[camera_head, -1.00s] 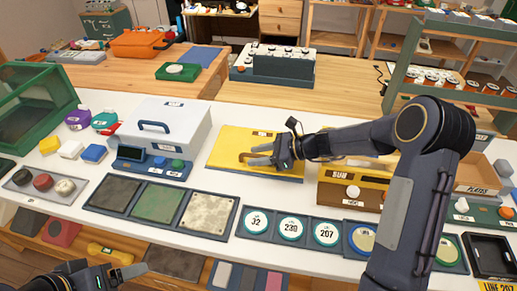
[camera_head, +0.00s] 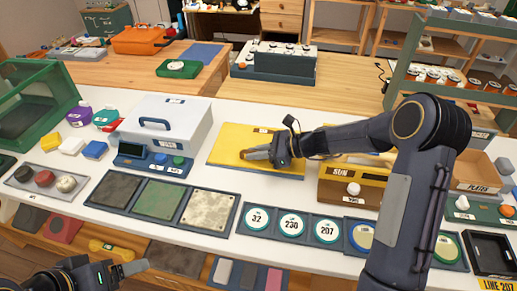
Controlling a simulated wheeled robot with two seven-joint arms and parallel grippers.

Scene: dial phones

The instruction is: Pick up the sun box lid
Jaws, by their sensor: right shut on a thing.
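The sun box lid (camera_head: 228,147) is a flat yellow panel with a dark edge and a small label at its far side. It lies on the white table in the middle of the view. My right gripper (camera_head: 252,155) comes in from the right over the lid, and its fingers are closed together at the lid's handle, which they mostly hide. The sun box (camera_head: 335,190), yellow and brown with "SUN" on it and a white knob, stands to the right, partly behind my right arm. My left gripper (camera_head: 135,268) is at the bottom left, away from the lid; its opening is unclear.
A white box with a blue handle (camera_head: 185,125) stands just left of the lid. Panels (camera_head: 158,204) and numbered round dials (camera_head: 291,225) lie along the front. A green shelf (camera_head: 455,60) is at the right, and a green case (camera_head: 35,105) at the left.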

